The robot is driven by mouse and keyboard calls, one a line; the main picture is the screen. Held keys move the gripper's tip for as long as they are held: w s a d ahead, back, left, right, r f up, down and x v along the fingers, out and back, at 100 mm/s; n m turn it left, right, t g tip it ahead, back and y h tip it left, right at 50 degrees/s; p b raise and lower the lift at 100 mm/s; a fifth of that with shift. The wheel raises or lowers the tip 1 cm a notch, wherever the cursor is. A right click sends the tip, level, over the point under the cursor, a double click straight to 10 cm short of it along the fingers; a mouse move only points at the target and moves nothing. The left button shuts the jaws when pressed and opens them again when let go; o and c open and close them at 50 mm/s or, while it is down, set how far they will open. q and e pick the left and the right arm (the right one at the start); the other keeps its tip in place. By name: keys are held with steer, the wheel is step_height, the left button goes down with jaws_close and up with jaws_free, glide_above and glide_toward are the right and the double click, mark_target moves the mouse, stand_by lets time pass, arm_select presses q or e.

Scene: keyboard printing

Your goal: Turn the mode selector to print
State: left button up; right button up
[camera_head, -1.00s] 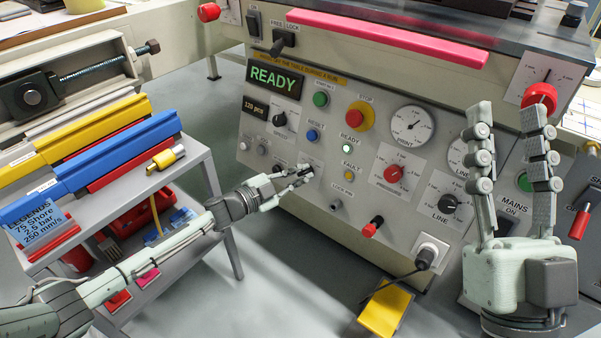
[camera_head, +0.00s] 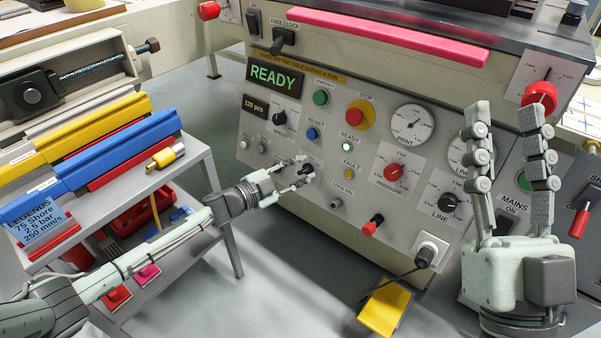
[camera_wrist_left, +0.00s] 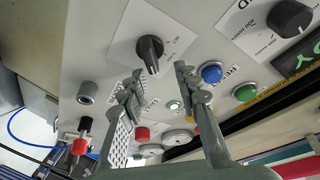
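The mode selector is a black knob on a white plate, shown in the left wrist view (camera_wrist_left: 150,48); its lettering is unreadable. In the head view the selector (camera_head: 307,169) sits low on the grey panel, partly hidden by my left fingers. My left gripper (camera_head: 305,169) is open in front of it, one fingertip to each side in the picture. In the left wrist view the fingertips (camera_wrist_left: 158,75) are apart and empty, and the knob shows clear beyond them. My right gripper (camera_head: 507,108) is open and empty, fingers pointing up, at the right of the panel.
Near the selector are a blue reset button (camera_head: 312,134), a speed knob (camera_head: 280,118), a fault lamp (camera_head: 349,173) and a lock pin (camera_head: 336,202). A green READY display (camera_head: 275,77) is lit.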

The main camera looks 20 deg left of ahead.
arm_select(q)
step_height(320, 180, up, 9)
stand_by(0.3)
steer(key=shift+d, duration=0.1)
